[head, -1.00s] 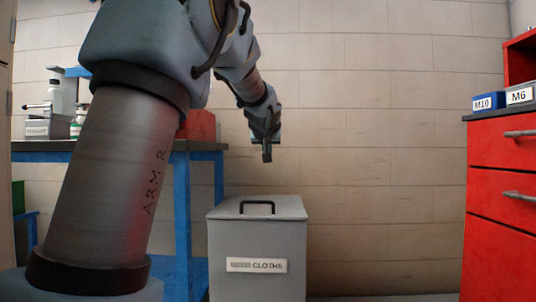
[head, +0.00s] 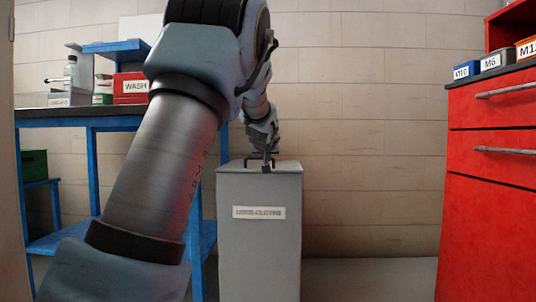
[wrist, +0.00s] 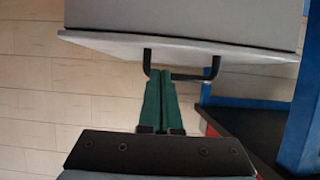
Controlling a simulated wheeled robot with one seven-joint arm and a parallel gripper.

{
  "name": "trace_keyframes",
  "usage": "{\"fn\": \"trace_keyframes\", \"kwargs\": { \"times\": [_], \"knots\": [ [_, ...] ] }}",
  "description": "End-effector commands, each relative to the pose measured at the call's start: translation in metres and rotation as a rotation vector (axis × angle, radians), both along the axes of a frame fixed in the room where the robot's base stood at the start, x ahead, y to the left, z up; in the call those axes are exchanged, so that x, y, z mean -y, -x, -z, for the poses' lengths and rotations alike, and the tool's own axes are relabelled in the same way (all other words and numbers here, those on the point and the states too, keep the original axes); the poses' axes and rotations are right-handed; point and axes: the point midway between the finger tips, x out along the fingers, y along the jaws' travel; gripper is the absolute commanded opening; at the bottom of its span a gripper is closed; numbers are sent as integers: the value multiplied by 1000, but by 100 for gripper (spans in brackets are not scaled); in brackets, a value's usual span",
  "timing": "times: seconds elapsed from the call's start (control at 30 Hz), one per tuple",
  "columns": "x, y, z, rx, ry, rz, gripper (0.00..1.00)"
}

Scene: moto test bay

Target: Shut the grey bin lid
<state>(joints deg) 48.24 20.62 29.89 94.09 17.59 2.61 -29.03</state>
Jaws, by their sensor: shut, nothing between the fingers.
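The grey bin (head: 260,225) stands on the floor in the middle of the head view, with a blurred white label on its front. Its grey lid (head: 230,169) lies flat across the top, with no clear gap showing. A black bar handle (head: 248,158) stands up from the lid. My gripper (head: 266,166) is shut and empty, pointing down at the handle. In the wrist view the green fingers (wrist: 165,75) are beside the handle (wrist: 190,77), near its left leg, below the lid (wrist: 190,47) in the picture. Whether they touch cannot be told.
A blue-framed bench (head: 93,165) with a red WASH box (head: 131,88) and a bottle (head: 70,70) stands left of the bin. A red drawer cabinet (head: 485,200) is at the right. Floor between bin and cabinet looks clear.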

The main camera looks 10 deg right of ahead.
Motion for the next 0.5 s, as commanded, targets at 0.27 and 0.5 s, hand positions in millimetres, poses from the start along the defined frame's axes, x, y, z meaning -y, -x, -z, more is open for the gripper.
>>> {"fn": "trace_keyframes", "kwargs": {
  "times": [0.27,0.5],
  "knots": [
    [0,-1,1,0,0,0,0],
    [0,-1,-2,0,0,0,0]
  ]
}}
